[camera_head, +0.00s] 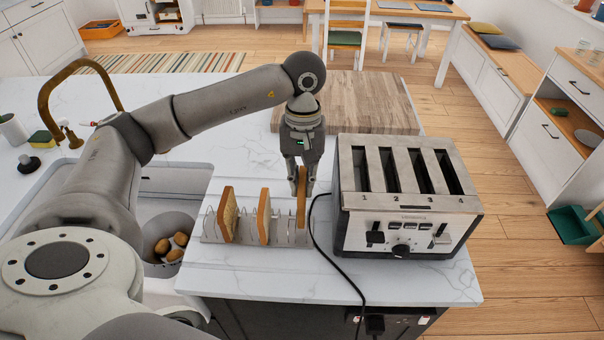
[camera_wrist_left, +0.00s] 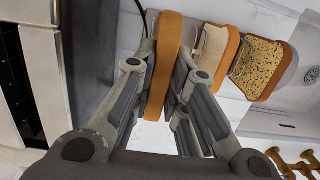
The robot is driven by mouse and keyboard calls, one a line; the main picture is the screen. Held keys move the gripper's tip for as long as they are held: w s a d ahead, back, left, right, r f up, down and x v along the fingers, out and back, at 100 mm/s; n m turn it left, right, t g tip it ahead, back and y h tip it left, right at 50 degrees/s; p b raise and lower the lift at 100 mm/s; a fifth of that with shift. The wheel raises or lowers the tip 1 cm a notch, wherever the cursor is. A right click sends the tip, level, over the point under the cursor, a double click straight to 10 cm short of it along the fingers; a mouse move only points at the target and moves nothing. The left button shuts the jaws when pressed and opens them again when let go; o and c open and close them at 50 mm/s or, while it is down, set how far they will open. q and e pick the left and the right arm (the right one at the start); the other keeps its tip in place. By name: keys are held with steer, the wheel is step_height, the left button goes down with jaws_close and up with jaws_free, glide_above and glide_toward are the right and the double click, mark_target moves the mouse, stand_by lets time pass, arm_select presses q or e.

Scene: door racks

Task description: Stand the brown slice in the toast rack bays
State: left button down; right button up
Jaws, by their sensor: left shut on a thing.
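My left gripper (camera_head: 301,192) points down over the right end of the wire toast rack (camera_head: 279,239) and is shut on a brown slice (camera_head: 301,212). The slice is upright and edge-on, its lower end down among the right-hand wires; I cannot tell whether it touches the rack's bottom. In the left wrist view the brown slice (camera_wrist_left: 164,68) stands between the fingers. Two other slices stand in the rack, one towards its left end (camera_head: 228,215) and one near the middle (camera_head: 264,216). They also show in the left wrist view (camera_wrist_left: 215,55). My right gripper is out of view.
A four-slot toaster (camera_head: 405,222) stands close to the rack's right, its black cable (camera_head: 322,250) running between them. A wooden board (camera_head: 350,100) lies behind. A sink with a bowl of brown rounded items (camera_head: 170,245) is at left. The counter's front edge is just before the rack.

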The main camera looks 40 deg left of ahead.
arm_select(q)
step_height(320, 180, down, 2)
steer(key=shift+f+b, duration=0.1)
steer(key=shift+b, duration=0.45)
step_height(320, 180, down, 3)
steer(key=b, duration=0.3)
steer(key=shift+r, duration=0.2)
steer(key=shift+f+b, duration=0.25)
steer(key=shift+b, duration=0.05)
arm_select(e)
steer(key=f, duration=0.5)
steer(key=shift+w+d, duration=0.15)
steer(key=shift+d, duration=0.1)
arm_select(q)
steer(key=c, duration=1.4)
jaws_free()
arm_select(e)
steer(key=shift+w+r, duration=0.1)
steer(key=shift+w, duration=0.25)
arm_select(q)
steer(key=shift+o, duration=0.2)
steer(key=shift+r, duration=0.1)
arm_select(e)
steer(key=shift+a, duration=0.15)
